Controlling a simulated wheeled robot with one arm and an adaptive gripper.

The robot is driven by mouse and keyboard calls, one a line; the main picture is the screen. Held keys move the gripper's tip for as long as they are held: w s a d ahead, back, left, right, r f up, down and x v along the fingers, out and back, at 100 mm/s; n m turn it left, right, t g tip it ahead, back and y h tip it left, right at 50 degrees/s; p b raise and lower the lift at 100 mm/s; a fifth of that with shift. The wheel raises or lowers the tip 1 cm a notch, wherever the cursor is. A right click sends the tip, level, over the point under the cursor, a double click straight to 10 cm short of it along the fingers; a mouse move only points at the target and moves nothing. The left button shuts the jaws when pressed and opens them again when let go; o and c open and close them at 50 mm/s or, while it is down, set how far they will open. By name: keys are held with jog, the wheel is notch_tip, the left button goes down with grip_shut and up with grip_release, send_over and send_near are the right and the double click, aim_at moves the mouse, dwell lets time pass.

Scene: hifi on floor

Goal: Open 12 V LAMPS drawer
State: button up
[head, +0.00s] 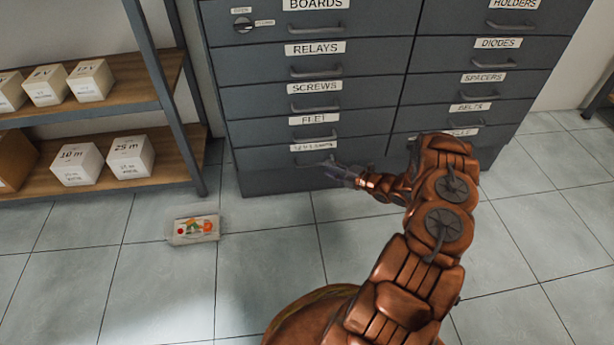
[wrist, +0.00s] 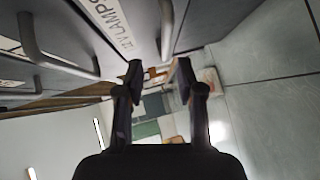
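The 12 V LAMPS drawer (head: 270,160) is the lowest labelled drawer in the left column of the grey cabinet. Its white label (head: 313,147) is partly legible, and the label (wrist: 108,20) also shows in the wrist view. My gripper (head: 333,172) is in front of this drawer, low and near its handle. In the wrist view my gripper (wrist: 159,72) is open with nothing between its fingertips. The drawer's grey handle (wrist: 166,25) shows just beyond the fingers, seemingly apart from them.
Above are drawers labelled FLET (head: 314,120), SCREWS (head: 314,88) and RELAYS (head: 316,48). A shelf (head: 170,165) with white boxes stands at the left. A small clear tray (head: 180,226) with colourful items lies on the floor. The tiled floor before the cabinet is otherwise mostly clear.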

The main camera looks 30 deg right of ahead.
aim_at(315, 164)
jog(key=shift+t, duration=0.3)
jog(key=shift+d+f+b+x, duration=0.15)
jog(key=shift+b+x, duration=0.3)
jog(key=shift+x, duration=0.8)
jog(key=shift+f+b+x, duration=0.25)
jog(key=shift+b+x, duration=0.2)
jog(key=shift+x, duration=0.8)
jog(key=shift+d+f+b+x, duration=0.15)
jog(key=shift+b+x, duration=0.3)
jog(key=shift+x, duration=0.8)
jog(key=shift+a, duration=0.1)
grip_shut()
